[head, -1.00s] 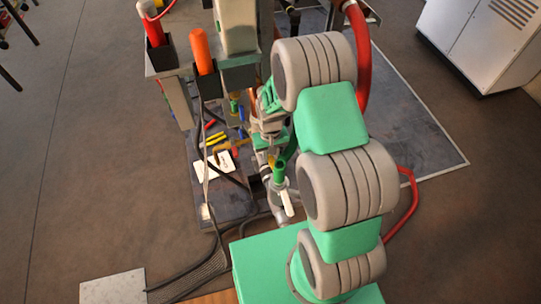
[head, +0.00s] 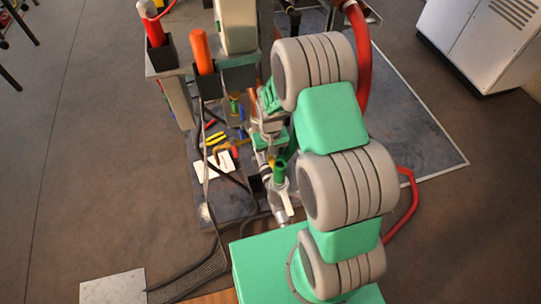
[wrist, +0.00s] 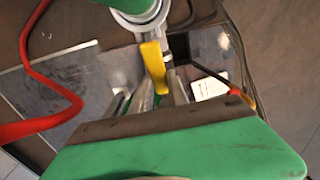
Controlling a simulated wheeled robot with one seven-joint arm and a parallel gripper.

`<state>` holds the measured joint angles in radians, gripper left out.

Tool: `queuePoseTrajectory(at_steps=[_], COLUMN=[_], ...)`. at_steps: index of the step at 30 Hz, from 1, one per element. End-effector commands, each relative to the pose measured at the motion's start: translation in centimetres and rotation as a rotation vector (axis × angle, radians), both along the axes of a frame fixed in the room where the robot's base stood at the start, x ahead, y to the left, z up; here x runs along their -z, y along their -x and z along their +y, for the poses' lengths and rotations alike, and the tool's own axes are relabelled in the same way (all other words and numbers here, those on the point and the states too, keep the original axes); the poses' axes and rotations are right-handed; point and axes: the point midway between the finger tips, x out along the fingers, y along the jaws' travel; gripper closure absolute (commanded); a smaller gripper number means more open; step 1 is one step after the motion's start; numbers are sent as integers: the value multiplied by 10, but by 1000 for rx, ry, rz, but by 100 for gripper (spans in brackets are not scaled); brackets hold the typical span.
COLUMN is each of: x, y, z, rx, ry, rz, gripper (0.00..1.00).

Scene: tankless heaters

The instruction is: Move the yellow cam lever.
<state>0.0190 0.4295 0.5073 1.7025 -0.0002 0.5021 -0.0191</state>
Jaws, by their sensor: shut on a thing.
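The yellow cam lever (wrist: 154,68) stands out in the wrist view, below a grey round fitting with a green part (wrist: 138,12). My gripper (wrist: 152,98) is at the lever, with grey fingers on either side of its lower end, and is shut on it. The exact contact is partly hidden by the fingers and the gripper body. In the head view my gripper is small and largely hidden by my arm. A small yellow patch beside the green-topped fitting (head: 280,172) may be the lever.
A red hose (wrist: 45,85) curves at the left of the wrist view. A dark board (head: 235,205) holds several coloured tools and a white card (head: 213,166). Orange (head: 201,48) and red (head: 154,30) cylinders stand in holders behind it. A grey cabinet (head: 480,45) is at far right.

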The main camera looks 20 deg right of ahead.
Motion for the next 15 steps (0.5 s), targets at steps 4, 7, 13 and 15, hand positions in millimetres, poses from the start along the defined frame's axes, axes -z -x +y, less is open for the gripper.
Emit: queuePoseTrajectory(at_steps=[4,7,13,15], x=[0,0,3,7], y=[0,0,0,-2], z=[0,-1,0,0], rx=[1,1,1,1], ry=[1,1,1,1], rz=[1,1,19,57], gripper=[100,100,100,100])
